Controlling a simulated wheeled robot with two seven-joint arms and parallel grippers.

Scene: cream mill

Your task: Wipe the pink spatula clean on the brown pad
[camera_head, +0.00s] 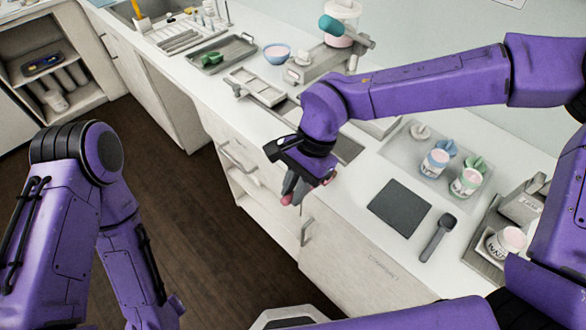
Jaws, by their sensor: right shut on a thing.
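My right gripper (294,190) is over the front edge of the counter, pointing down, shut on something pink. Only small pink bits of the pink spatula (286,199) show at the fingers; the rest is hidden by the gripper. A flat square pad (400,208), which looks dark grey rather than brown, lies on the counter to the right of the gripper, apart from it. My left arm hangs at the left over the floor, and its fingers are not visible.
A dark grey scoop (438,237) lies right of the pad. A tray (405,160) with pink-filled jars stands behind it. Another pink-filled jar (507,241) stands at the right. A blue bowl (277,53) and a metal tray (222,54) are farther back.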

